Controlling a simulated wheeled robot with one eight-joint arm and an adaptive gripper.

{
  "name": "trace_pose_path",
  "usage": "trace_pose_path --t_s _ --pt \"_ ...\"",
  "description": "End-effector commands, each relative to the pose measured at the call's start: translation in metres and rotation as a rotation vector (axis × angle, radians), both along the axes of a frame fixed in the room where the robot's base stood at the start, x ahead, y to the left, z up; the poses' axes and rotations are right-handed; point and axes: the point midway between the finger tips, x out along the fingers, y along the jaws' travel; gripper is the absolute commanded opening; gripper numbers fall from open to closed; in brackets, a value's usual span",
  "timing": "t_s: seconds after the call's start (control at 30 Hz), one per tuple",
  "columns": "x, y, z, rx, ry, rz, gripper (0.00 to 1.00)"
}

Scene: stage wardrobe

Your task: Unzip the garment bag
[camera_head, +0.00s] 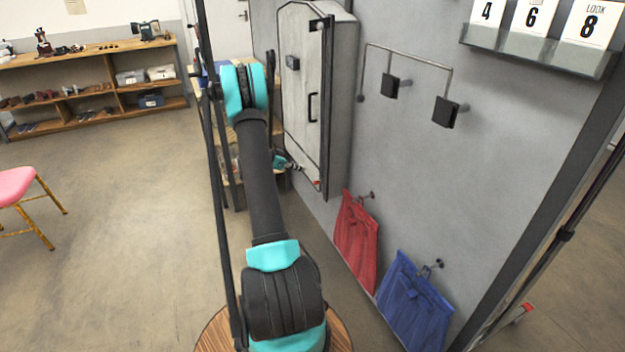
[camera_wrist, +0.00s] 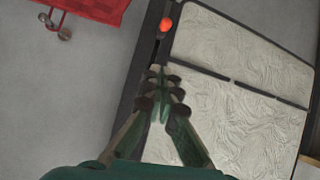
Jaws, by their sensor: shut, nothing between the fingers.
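The garment bag (camera_head: 299,140) hangs on the grey wall, pale with dark edging and a dark handle on its front. It also shows in the wrist view (camera_wrist: 210,105) as a creased pale face with dark strips. A small orange-red pull (camera_wrist: 165,24) sits on the dark strip along its edge; a reddish spot (camera_head: 317,183) shows near the bag's bottom in the head view. My gripper (camera_wrist: 160,74) is shut and empty, over the dark strip and apart from the pull in the picture. In the head view my gripper (camera_head: 296,168) is small and partly hidden, close to the bag's lower front.
Red (camera_head: 356,240) and blue (camera_head: 413,303) garments hang on hooks below right of the bag. A wire rail with black blocks (camera_head: 390,86) juts from the wall. A shelf unit (camera_head: 110,66) and pink stool (camera_head: 14,186) stand left. The floor between is clear.

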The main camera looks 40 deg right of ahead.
Motion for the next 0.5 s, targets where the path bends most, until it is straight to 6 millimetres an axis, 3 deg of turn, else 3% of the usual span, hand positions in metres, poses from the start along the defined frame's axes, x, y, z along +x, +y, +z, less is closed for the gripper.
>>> trace_pose_path --t_s 0.1,0.23,0.5 --pt "-0.011 0.005 0.021 0.072 -0.129 -0.052 0.0" --pt "-0.017 0.011 0.033 0.128 -0.226 -0.095 0.0" --pt "-0.021 0.007 0.032 0.157 -0.278 -0.121 0.0"
